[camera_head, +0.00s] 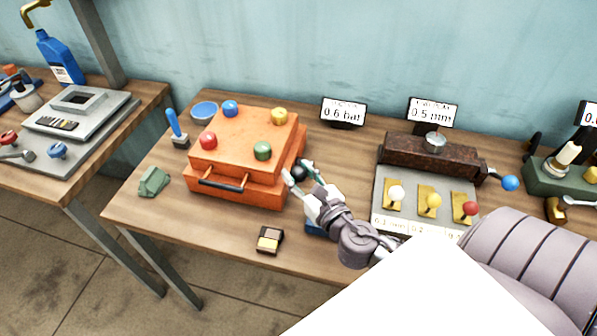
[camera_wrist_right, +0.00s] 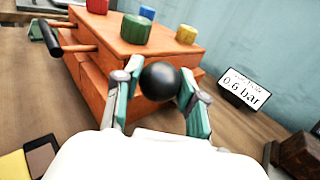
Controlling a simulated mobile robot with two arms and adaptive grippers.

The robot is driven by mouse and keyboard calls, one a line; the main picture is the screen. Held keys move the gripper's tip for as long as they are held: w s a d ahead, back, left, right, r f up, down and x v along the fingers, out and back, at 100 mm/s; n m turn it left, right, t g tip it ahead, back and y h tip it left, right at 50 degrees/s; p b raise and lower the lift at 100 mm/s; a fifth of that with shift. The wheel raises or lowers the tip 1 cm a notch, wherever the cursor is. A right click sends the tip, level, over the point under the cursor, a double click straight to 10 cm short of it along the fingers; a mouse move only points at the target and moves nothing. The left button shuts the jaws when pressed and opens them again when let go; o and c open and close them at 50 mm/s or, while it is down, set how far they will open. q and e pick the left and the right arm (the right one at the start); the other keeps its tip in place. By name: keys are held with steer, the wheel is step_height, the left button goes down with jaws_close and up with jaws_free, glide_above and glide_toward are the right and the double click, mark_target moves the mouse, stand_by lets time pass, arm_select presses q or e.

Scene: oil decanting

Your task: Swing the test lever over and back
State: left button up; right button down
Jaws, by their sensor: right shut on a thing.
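The test lever shows as a black ball knob (camera_head: 299,172) close to the right side of the orange box (camera_head: 240,140). In the right wrist view the black knob (camera_wrist_right: 159,82) sits between both fingers. My right gripper (camera_head: 301,174) is shut on this knob, and its fingers (camera_wrist_right: 154,80) touch it from both sides. The lever's rod and pivot are hidden behind the knob and my gripper. A display (camera_head: 344,112) behind the box reads 0.6 bar. My left gripper is not in view.
The box has red, blue, yellow and green knobs and a black front handle (camera_head: 220,188). A grey device with three coloured levers (camera_head: 426,205) stands to the right.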

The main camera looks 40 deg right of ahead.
steer(key=shift+m+g, duration=0.3)
steer(key=r+p, duration=0.1)
steer(key=w+d+r+p, duration=0.1)
steer(key=p, duration=0.1)
steer(key=d+r+p, duration=0.1)
steer(key=p, duration=0.1)
steer(key=shift+w+r, duration=0.25)
steer(key=shift+w, duration=0.1)
steer(key=w+d+r+p, duration=0.2)
steer(key=w+d+p, duration=0.1)
steer(key=w+d, duration=0.2)
steer(key=shift+w+d, duration=0.25)
steer(key=shift+d, duration=0.5)
steer(key=c, duration=1.1)
jaws_free()
steer(key=o, duration=0.4)
steer(key=shift+d+f, duration=0.15)
steer(key=shift+d, duration=0.05)
